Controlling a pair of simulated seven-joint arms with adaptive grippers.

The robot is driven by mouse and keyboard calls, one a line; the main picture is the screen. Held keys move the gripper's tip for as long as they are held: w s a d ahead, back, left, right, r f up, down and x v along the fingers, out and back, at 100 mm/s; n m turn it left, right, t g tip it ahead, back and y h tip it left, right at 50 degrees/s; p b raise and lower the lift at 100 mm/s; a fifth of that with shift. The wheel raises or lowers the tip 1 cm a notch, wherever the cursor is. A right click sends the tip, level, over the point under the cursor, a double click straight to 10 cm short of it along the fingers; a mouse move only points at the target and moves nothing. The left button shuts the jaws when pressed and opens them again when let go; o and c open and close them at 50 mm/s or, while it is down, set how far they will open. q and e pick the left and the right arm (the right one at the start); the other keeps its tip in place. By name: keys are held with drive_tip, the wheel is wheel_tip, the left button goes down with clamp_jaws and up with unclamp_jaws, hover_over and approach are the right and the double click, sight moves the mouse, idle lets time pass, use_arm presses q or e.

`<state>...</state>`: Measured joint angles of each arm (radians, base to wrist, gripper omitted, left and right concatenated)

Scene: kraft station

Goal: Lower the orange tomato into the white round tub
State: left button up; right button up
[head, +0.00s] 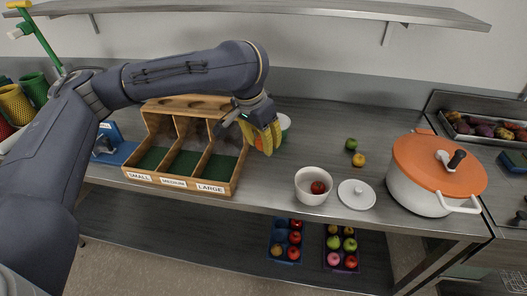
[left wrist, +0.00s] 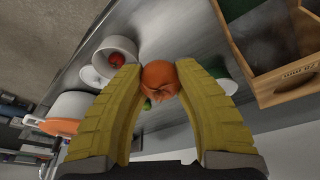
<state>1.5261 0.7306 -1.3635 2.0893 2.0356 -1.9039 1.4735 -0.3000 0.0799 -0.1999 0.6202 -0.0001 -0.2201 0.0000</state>
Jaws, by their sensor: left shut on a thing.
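My left gripper (head: 262,138) has yellow ribbed fingers and is shut on the orange tomato (left wrist: 160,78). The tomato also shows between the fingertips in the head view (head: 259,143), partly covered by them. The gripper holds it near the right end of the wooden sorting box, to the left of and behind the white round tub (head: 302,187). The tub stands open and upright on the counter, with a red tomato (head: 318,187) inside. In the left wrist view the tub (left wrist: 101,51) is apart from the held tomato, up and to the left. My right gripper is not in view.
A white lid (head: 356,195) lies right of the tub, then a white pot (head: 414,193) with an orange lid (head: 420,160). A white round thing (head: 285,122) is partly hidden behind my gripper. The labelled wooden box (head: 180,183) stands left.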

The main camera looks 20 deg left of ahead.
use_arm(q)
drive_tip(key=shift+r, duration=0.55)
drive_tip(key=shift+w+d+r, duration=0.1)
drive_tip(key=shift+d+r, duration=0.25)
drive_tip(key=shift+d, duration=0.15)
drive_tip(key=w+d+f, duration=0.2)
drive_tip(key=d+f, duration=0.8)
drive_tip(key=d, duration=0.1)
drive_tip(key=shift+w+f, duration=0.2)
drive_tip(key=shift+w, duration=0.15)
drive_tip(key=shift+d, duration=0.1)
drive_tip(key=shift+f, duration=0.15)
drive_tip(key=shift+f, duration=2.05)
